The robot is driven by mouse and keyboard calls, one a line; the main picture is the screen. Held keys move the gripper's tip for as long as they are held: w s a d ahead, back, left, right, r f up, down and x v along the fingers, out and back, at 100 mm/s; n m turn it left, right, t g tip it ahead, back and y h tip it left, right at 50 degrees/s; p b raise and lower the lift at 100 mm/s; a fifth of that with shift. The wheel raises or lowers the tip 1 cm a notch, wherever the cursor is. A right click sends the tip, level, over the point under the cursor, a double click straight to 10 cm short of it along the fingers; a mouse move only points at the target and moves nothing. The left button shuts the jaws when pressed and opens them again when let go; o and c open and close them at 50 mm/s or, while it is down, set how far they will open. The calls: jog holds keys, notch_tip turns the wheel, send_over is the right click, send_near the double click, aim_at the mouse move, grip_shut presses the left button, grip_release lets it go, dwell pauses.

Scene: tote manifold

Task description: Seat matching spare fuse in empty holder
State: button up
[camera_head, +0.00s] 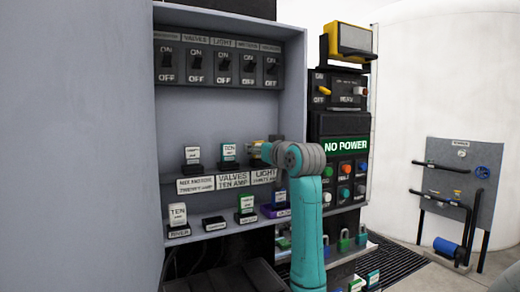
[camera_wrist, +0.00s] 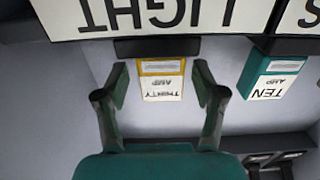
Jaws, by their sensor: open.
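A white fuse with a yellow end, reading thirty amp, (camera_wrist: 162,88) stands between my gripper's fingers (camera_wrist: 161,72) in the upside-down wrist view. The fingers are apart, one on each side, with small gaps visible. Its yellow end meets or nearly meets a black holder (camera_wrist: 157,47) behind the LIGHT label (camera_wrist: 150,14); I cannot tell whether it is fully seated. In the head view my gripper (camera_head: 262,152) is at the LIGHT position of the upper shelf, largely covering the fuse. On the lower shelf, a black holder (camera_head: 214,223) stands empty.
A teal ten amp fuse (camera_wrist: 274,78) stands beside, at VALVES; another white fuse (camera_head: 193,154) is at the upper left. The lower shelf holds a white fuse (camera_head: 178,214), a green one (camera_head: 246,205) and others. Switches (camera_head: 223,65) are above. The panel at right reads NO POWER (camera_head: 346,145).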

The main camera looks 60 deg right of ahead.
jog(key=v, duration=1.2)
